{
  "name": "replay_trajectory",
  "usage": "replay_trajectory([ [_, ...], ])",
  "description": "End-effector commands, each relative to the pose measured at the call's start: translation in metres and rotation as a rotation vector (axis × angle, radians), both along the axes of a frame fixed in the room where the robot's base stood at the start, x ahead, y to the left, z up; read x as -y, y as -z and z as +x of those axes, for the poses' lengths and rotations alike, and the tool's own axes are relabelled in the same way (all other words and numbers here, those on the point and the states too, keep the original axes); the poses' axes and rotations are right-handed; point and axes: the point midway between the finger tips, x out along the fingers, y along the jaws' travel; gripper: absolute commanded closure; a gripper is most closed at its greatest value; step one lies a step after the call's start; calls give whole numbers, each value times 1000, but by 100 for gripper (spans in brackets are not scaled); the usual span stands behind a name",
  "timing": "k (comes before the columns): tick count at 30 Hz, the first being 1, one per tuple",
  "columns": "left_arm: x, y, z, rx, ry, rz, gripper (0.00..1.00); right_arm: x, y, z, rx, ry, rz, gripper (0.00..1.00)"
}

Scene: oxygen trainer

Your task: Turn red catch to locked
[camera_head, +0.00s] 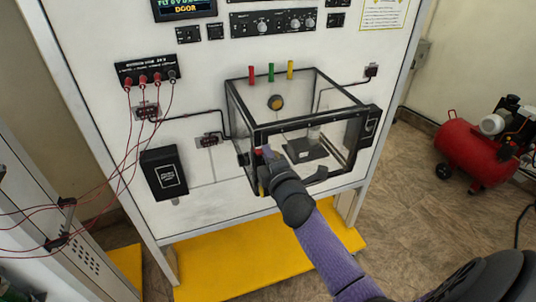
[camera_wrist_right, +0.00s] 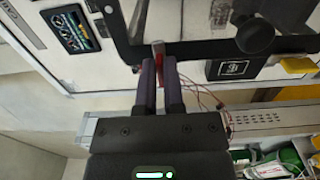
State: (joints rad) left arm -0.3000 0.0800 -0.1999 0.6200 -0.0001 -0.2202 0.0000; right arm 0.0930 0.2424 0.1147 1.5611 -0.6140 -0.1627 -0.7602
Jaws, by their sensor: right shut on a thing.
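The clear box with a black frame (camera_head: 300,122) is mounted on the white panel. The red catch (camera_head: 258,153) is a small red piece at the box's front left, mostly covered by my right gripper (camera_head: 266,158). In the right wrist view the two dark purple fingers of my right gripper (camera_wrist_right: 160,85) are shut on the red catch (camera_wrist_right: 160,66), which stands out between their tips with a greyish end. Its locked or unlocked marking cannot be read. My left gripper is not in view.
Red, green and yellow tabs (camera_head: 271,73) stand on the box's top edge. Red wires (camera_head: 125,150) hang from the terminal block (camera_head: 147,71) at left. A black box (camera_head: 164,173) is on the panel at lower left. A red compressor (camera_head: 472,150) stands on the floor at right.

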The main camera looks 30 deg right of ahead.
Motion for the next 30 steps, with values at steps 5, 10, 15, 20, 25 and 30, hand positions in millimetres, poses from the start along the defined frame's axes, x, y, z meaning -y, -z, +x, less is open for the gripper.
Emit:
replay_trajectory([
  [5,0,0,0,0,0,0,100,0,1,0,6,1,33,100],
  [10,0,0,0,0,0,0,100,0,1,0,8,1,42,100],
  [15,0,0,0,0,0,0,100,0,1,0,8,1,43,100],
  [20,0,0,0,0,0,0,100,0,1,0,7,1,43,86],
  [25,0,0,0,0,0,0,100,0,1,0,8,0,42,54],
  [30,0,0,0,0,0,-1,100,0,1,0,9,0,42,54],
])
